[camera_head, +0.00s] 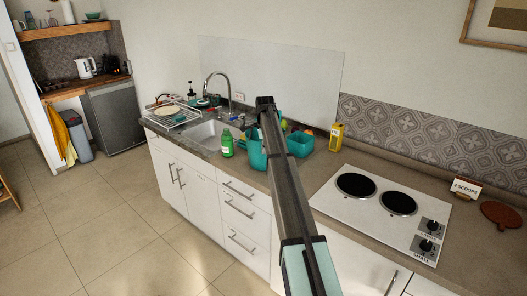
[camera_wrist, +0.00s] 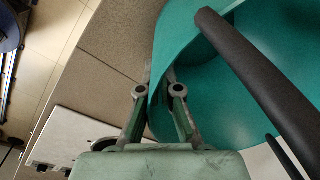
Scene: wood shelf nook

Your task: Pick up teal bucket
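The teal bucket (camera_head: 255,152) is on the counter to the right of the sink, partly hidden behind my arm in the head view. In the wrist view the bucket (camera_wrist: 215,75) fills the upper right, with its dark handle (camera_wrist: 255,85) across its mouth. My gripper (camera_wrist: 158,80) has one finger outside the bucket's wall and one inside it. The fingers lean in close together with the wall pinched between them. The fingertips are partly hidden by the wall. In the head view my arm hides the gripper. I cannot tell whether the bucket's base touches the counter.
A green bottle (camera_head: 227,143) stands left of the bucket, beside the sink (camera_head: 203,133). A yellow box (camera_head: 336,137) stands to its right. A white two-plate cooktop (camera_head: 379,213) lies at the front right. A faucet (camera_head: 214,85) rises behind the sink.

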